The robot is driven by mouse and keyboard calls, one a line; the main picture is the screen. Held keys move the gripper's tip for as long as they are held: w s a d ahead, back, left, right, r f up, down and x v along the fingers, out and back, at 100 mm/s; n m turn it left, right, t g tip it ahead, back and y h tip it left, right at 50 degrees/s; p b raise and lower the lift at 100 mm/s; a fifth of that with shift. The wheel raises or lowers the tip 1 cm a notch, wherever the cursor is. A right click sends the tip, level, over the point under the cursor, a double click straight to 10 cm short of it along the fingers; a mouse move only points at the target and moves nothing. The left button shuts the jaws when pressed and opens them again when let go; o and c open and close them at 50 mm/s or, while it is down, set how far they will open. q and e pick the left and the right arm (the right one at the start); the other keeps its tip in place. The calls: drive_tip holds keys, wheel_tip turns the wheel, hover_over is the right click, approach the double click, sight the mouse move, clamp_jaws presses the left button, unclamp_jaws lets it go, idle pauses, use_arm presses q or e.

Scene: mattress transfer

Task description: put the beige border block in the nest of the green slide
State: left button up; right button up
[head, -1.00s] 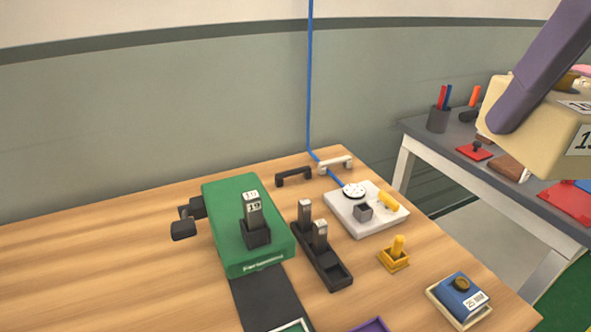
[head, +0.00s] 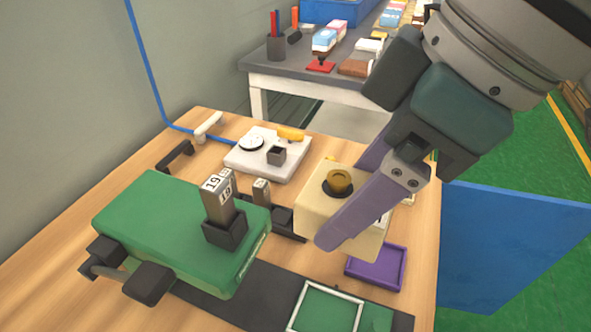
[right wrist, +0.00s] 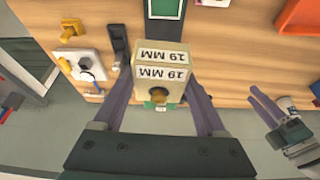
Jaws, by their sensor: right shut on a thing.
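The beige border block (head: 313,207) has a round brass-coloured knob on top and shows "19 MM" labels in the right wrist view (right wrist: 160,65). My right gripper (head: 350,205) is shut on it, with purple fingers on its two sides, and holds it above the table. The green slide (head: 325,312) is a green plate with a white-framed nest, at the bottom of the head view on a dark strip. It also shows at the top of the right wrist view (right wrist: 165,8). My left gripper (right wrist: 270,110) shows at the right of the wrist view; its opening is unclear.
A green machine (head: 160,225) with a black holder and grey blocks marked 19 stands left of the block. A purple tray (head: 376,267) lies close to the slide. A white plate (head: 267,153) with small parts is behind. A grey side table (head: 315,65) stands further back.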

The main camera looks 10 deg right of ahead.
drive_tip(key=shift+s+a+f, duration=0.1)
drive_tip(key=shift+s+f, duration=0.05)
drive_tip(key=shift+f, duration=0.5)
drive_tip(key=shift+n, duration=0.3)
wheel_tip(320, 180, down, 16)
drive_tip(key=b, duration=0.3)
drive_tip(key=shift+f+b, duration=0.1)
drive_tip(key=shift+b, duration=0.2)
drive_tip(key=shift+f+b, duration=0.55)
drive_tip(key=shift+f, duration=1.4)
drive_tip(key=shift+f, duration=0.15)
drive_tip(key=o, duration=1.4)
drive_tip(key=shift+c, duration=0.2)
